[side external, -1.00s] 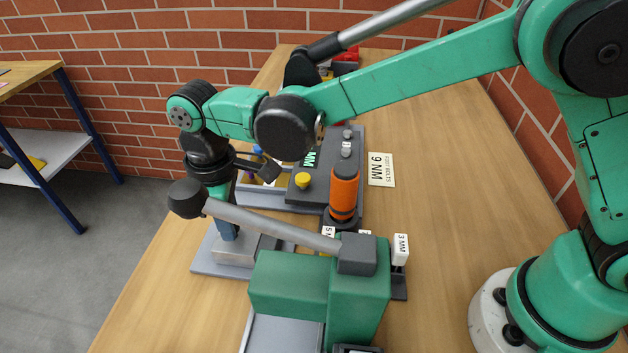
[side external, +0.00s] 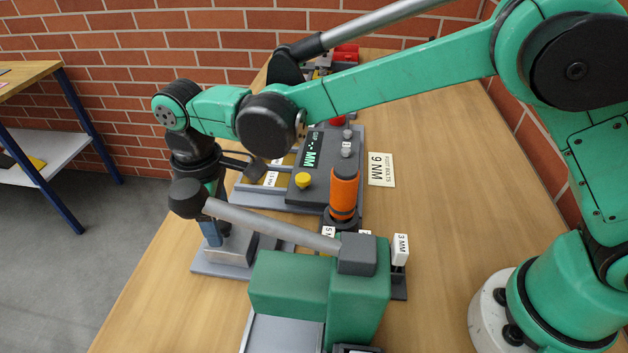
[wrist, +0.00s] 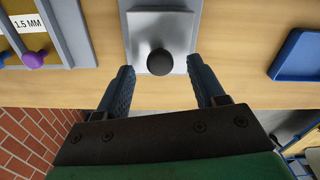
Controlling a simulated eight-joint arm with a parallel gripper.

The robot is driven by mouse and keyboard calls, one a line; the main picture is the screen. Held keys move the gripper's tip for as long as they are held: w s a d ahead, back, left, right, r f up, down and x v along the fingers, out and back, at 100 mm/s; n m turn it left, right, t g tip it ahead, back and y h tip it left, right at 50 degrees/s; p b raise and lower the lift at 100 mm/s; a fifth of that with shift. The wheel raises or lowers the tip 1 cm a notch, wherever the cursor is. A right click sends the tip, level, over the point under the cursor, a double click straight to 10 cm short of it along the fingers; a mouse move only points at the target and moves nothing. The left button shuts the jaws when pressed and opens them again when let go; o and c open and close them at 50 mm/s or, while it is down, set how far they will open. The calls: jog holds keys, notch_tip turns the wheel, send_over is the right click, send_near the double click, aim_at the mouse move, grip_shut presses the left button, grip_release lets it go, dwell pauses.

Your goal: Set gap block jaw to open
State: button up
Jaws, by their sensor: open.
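A pale metal block with a black ball knob (wrist: 160,62) sits on a grey base plate (wrist: 173,20) in the wrist view. In the side view, the block (side external: 238,247) stands on its plate at the table's left edge. I cannot tell its jaw position. My gripper (wrist: 162,84) is open and empty, its blue fingers spread to either side of the knob, their tips a little short of it in the wrist view. In the side view, my gripper (side external: 210,231) is beside the block's left end. Contact cannot be told. A grey console (side external: 318,163) with a gap display in MM stands behind.
A green press (side external: 325,290) with a long black-knobbed lever (side external: 265,222) stands in front, its lever crossing before my gripper. An orange-handled tool (side external: 344,193) stands near the console. A blue tray (wrist: 300,55) lies to the right in the wrist view. The table's right side is largely clear.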

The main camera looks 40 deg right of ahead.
aim_at(221, 222)
notch_tip(221, 222, up, 6)
jog(key=shift+f, duration=0.15)
dwell(0.3)
jog(key=shift+d, duration=0.1)
jog(key=s+d+r+m+t, duration=0.1)
jog(key=d+r+m, duration=0.1)
jog(key=d, duration=0.4)
jog(key=s+d+r+m+t+y, duration=0.1)
jog(key=s+d+m+t, duration=0.15)
jog(key=d, duration=0.35)
jog(key=s+d+r+m+t, duration=0.1)
jog(key=d+r+m, duration=0.15)
jog(key=d, duration=0.25)
jog(key=s+d+f+m+t+h, duration=0.1)
jog(key=s+d+f+m+t, duration=0.1)
jog(key=d, duration=0.5)
jog(key=shift+s+f+m+t, duration=0.35)
jog(key=shift+s+f+m, duration=0.35)
jog(key=shift+s+m, duration=0.45)
